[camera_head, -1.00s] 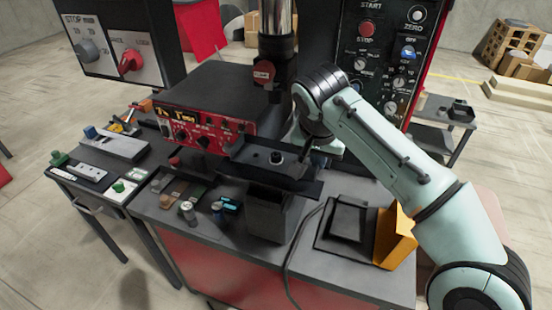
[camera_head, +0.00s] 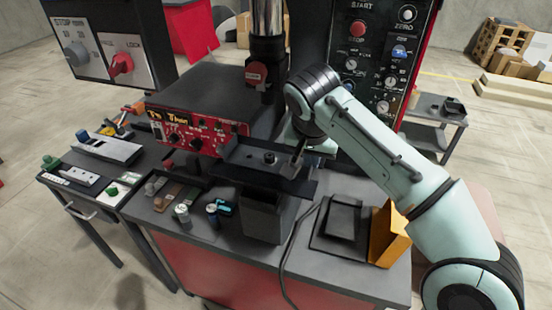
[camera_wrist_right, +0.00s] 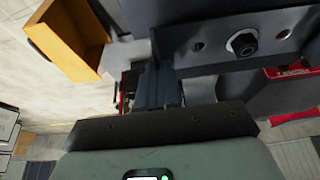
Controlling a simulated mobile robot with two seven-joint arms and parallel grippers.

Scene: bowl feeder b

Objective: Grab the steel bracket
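The likely steel bracket (camera_head: 250,156) is a dark grey plate with a round bolt, seated on top of a dark block at the front of the machine. In the right wrist view, a dark plate (camera_wrist_right: 275,35) with holes and a hex bolt spans the upper right. My right gripper (camera_head: 297,162) points down at the bracket's right end. In the right wrist view its narrow dark fingers (camera_wrist_right: 160,88) sit close together beside the plate's left end. Contact, and whether anything is between them, is unclear. My left gripper is out of view.
A red-fronted control box (camera_head: 200,132) stands behind the bracket. A yellow-orange bin (camera_head: 390,236) and a black tray (camera_head: 342,225) sit to the right, with a cable beside them. Small cylinders (camera_head: 182,214) stand at front left. A black column (camera_head: 268,65) rises behind.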

